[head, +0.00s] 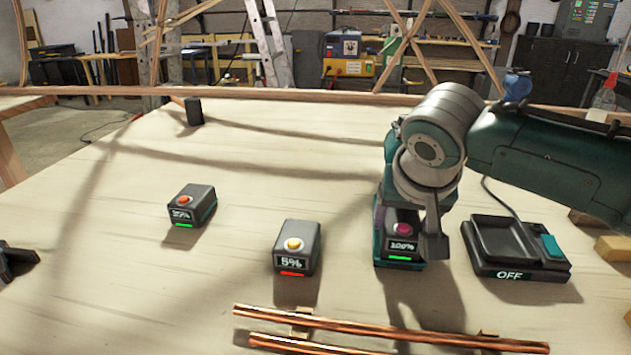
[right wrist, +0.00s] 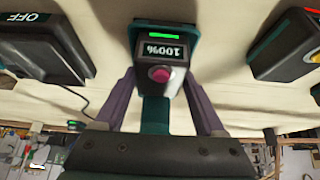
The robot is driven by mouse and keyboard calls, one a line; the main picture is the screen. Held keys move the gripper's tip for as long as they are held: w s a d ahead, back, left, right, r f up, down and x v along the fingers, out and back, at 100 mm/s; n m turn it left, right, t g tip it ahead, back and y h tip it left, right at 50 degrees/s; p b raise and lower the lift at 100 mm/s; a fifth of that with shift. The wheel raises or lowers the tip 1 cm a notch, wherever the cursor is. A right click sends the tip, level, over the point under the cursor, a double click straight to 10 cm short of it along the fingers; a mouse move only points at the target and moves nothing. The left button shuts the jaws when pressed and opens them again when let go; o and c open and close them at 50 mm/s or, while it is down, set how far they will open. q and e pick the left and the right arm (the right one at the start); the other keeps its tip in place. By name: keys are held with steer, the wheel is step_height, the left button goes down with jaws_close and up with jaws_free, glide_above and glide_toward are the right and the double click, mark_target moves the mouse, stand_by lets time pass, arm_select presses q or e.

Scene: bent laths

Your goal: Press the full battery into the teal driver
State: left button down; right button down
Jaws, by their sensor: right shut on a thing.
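The full battery (head: 402,243) is a dark block with a magenta button, a 100% display and a green bar. It stands near the middle right of the table. My right gripper (head: 408,225) comes down on it from above. In the right wrist view the two fingers (right wrist: 162,95) are shut on the battery (right wrist: 160,55), one on each side. Teal shows around the battery's edge and between the fingers; I cannot tell whether it belongs to the battery or to a driver. No separate teal driver can be made out. My left gripper is not recognisable.
A 5% battery (head: 297,248) and a 25% battery (head: 190,206) stand to the left. A charger marked OFF (head: 515,248) with a cable is close on the right. Copper rods (head: 380,328) lie at the front. A dark object (head: 16,262) is cut off at the left edge.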

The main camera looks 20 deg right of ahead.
mark_target(403, 224)
steer(key=shift+f, duration=0.3)
jaws_free()
stand_by(0.3)
step_height(403, 224, up, 3)
steer(key=p, duration=0.3)
steer(key=shift+f, duration=0.1)
step_height(403, 224, up, 4)
steer(key=p, duration=0.4)
steer(key=shift+p, duration=0.4)
